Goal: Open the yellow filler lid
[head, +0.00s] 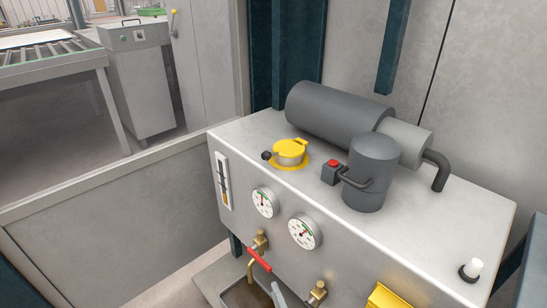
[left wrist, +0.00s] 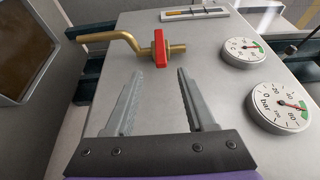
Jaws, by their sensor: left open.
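The yellow filler lid (head: 290,147) sits flat on its round yellow neck on top of the grey tank, at the back left in the head view. A small black knob (head: 266,155) sticks out at its left side. My left gripper (left wrist: 160,76) is open and empty, low in front of the tank's front face. Its fingers point towards the red-handled brass tap (left wrist: 160,48), apart from the lid. In the head view only a grey piece, likely a fingertip (head: 278,294), shows at the bottom edge. The lid is not in the left wrist view. My right gripper is not in view.
Right of the lid stand a red button (head: 333,164), a dark upright canister (head: 371,175) with a handle, and a large dark cylinder (head: 335,112) behind. Gauges (head: 264,202) and the tap (head: 258,257) project from the front. The tank top's front left is clear.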

